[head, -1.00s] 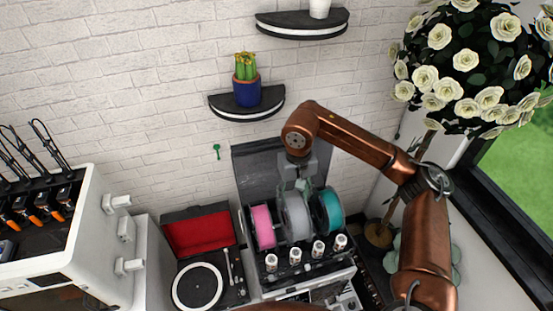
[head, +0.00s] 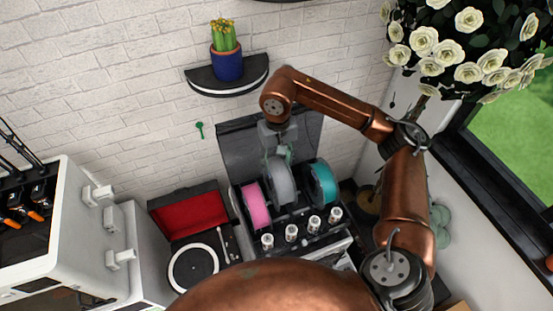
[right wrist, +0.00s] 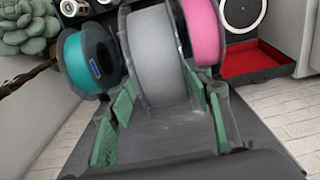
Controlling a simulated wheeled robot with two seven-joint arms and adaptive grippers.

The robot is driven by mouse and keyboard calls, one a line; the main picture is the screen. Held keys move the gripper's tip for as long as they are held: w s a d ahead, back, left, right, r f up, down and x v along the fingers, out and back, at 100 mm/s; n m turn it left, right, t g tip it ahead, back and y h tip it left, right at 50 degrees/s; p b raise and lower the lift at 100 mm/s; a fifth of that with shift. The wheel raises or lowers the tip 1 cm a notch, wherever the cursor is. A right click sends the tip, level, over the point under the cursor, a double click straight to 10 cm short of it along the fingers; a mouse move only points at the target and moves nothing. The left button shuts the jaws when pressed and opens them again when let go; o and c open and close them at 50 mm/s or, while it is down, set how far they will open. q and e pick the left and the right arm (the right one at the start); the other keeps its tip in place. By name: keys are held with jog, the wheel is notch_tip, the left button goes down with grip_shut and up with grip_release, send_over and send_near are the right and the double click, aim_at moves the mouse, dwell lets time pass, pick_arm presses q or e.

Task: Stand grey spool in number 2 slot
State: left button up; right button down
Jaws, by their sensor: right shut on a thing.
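The grey spool (head: 284,182) stands upright between the pink spool (head: 256,206) on its left and the teal spool (head: 323,182) on its right, at the black spool holder (head: 292,217). My right gripper (head: 281,156) comes down from above and is shut on the grey spool's upper rim. In the right wrist view, the green finger pads of the right gripper (right wrist: 162,88) flank the grey spool (right wrist: 158,50). The spool's lower edge and its slot are hidden, so I cannot tell whether it is seated. No slot numbers are readable. My left gripper is out of view.
Several small white-capped cylinders (head: 291,233) line the holder's front. A record player (head: 194,268) with a red-lined lid stands to the left, beside a white cabinet (head: 85,235). A rose tree (head: 470,45) stands at the right. My copper arm covers the bottom centre.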

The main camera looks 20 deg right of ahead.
notch_tip(320, 180, down, 2)
jog(key=shift+s+a+f+b, duration=0.1)
jog(key=shift+b, duration=0.25)
jog(key=shift+f+b, duration=0.65)
jog(key=shift+f, duration=1.05)
pick_arm(q)
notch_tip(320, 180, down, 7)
jog(key=b, duration=0.4)
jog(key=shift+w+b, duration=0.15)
jog(key=shift+b, duration=0.25)
pick_arm(e)
jog(key=shift+f, duration=2.55)
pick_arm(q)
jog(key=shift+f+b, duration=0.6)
pick_arm(e)
jog(key=shift+f, duration=0.4)
jog(key=c, duration=1.1)
grip_release()
jog(key=shift+o, duration=0.9)
jog(key=shift+f, duration=0.1)
notch_tip(320, 180, up, 12)
jog(key=shift+r, duration=0.1)
